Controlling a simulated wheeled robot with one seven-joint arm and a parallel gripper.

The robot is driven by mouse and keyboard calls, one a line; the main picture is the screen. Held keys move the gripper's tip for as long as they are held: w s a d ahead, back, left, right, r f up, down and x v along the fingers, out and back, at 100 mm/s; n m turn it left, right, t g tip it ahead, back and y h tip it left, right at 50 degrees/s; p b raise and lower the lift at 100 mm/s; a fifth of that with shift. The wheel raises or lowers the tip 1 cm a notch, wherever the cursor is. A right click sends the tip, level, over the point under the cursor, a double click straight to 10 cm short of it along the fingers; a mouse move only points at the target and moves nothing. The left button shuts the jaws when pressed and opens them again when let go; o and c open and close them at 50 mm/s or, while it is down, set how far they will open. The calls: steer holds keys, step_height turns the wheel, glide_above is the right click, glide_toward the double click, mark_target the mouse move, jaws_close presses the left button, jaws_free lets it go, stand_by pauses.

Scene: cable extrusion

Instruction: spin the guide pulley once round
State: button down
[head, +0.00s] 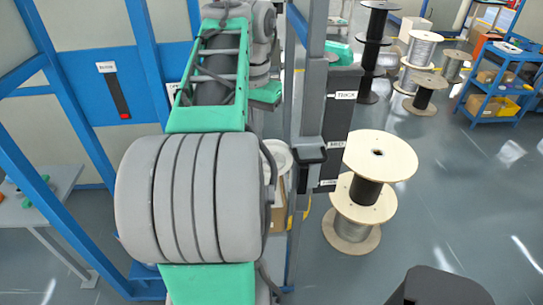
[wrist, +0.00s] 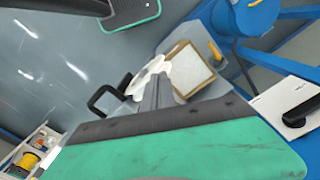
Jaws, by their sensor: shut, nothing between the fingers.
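A white round disc (head: 278,158), which looks like the guide pulley, shows beside the grey post, partly hidden behind my arm's ribbed grey joint. In the wrist view a white disc (wrist: 150,73) lies just beyond my gripper (wrist: 159,80). My gripper's narrow grey fingers are together and empty, and they overlap the disc's edge. I cannot tell whether they touch it. The gripper's green and dark body fills the bottom of the wrist view. In the head view the fingers are hidden behind my arm.
A black bracket (head: 310,153) juts from the grey post close to the disc; its loop (wrist: 104,100) is left of my fingers. A cardboard-coloured box (wrist: 187,70) lies beyond. Cable spools (head: 373,155) stand on the floor at right. Blue frame bars rise at left.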

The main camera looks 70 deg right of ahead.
steer(key=shift+f, duration=0.2)
steer(key=shift+f+b, duration=0.25)
steer(key=shift+b, duration=0.2)
steer(key=w+a+f+b, duration=0.2)
steer(key=w+f+b, duration=0.2)
steer(key=f+b, duration=0.2)
steer(key=shift+w+a+f+b, duration=0.2)
steer(key=shift+w+f+b, duration=0.2)
steer(key=shift+f, duration=0.1)
stand_by(0.7)
step_height(320, 180, up, 8)
steer(key=p, duration=0.8)
